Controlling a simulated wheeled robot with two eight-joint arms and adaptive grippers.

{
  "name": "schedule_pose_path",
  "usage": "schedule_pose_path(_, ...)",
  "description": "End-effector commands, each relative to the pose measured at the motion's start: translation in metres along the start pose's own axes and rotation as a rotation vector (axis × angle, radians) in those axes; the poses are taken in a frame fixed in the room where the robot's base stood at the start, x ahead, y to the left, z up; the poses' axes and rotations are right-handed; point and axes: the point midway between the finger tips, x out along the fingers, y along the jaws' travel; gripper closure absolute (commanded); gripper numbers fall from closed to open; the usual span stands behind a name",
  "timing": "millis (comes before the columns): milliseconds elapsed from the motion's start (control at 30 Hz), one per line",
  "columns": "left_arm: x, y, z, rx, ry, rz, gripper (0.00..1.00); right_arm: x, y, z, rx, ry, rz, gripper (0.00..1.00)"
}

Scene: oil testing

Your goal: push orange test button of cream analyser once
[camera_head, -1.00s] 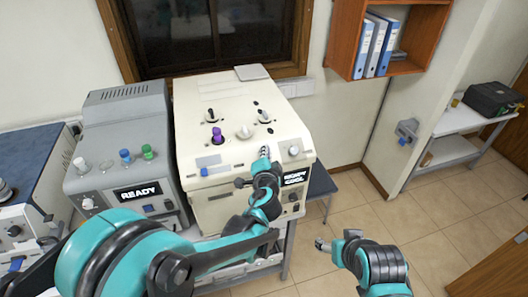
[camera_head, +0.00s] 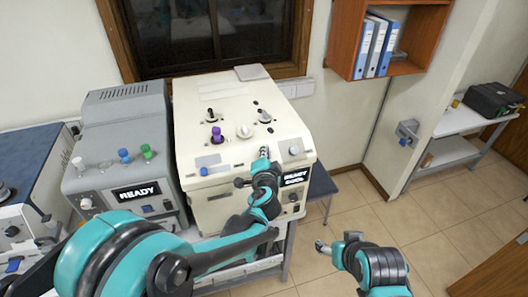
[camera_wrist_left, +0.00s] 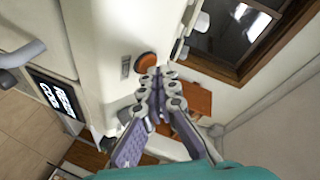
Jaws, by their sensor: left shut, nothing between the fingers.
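The cream analyser (camera_head: 240,165) stands on a bench in the head view, with a READY COOL display (camera_head: 295,177) on its front. In the left wrist view its round orange button (camera_wrist_left: 147,62) shows on the cream panel. My left gripper (camera_head: 264,152) is shut and empty at the analyser's upper front edge, left of a grey knob. In the wrist view the closed fingertips (camera_wrist_left: 157,74) overlap the button's lower edge; I cannot tell whether they touch it. In the head view the gripper hides the button. My right gripper (camera_head: 321,246) is over the floor, its fingers too small to read.
A grey analyser (camera_head: 125,150) with a READY display stands close on the left. A blue-topped machine (camera_head: 30,165) is farther left. Knobs and a purple-topped part (camera_head: 217,135) rise from the cream analyser's top. Open tiled floor (camera_head: 430,225) lies to the right.

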Motion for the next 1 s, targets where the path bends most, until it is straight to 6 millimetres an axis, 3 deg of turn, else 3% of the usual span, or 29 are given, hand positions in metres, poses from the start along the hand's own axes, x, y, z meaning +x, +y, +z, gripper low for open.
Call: schedule_pose_path(1000,0.0012,0.0001,0.0008,0.0,0.0,0.0,1.0,0.0027,0.0,0.0019,0.0,0.0,0.0,0.36)
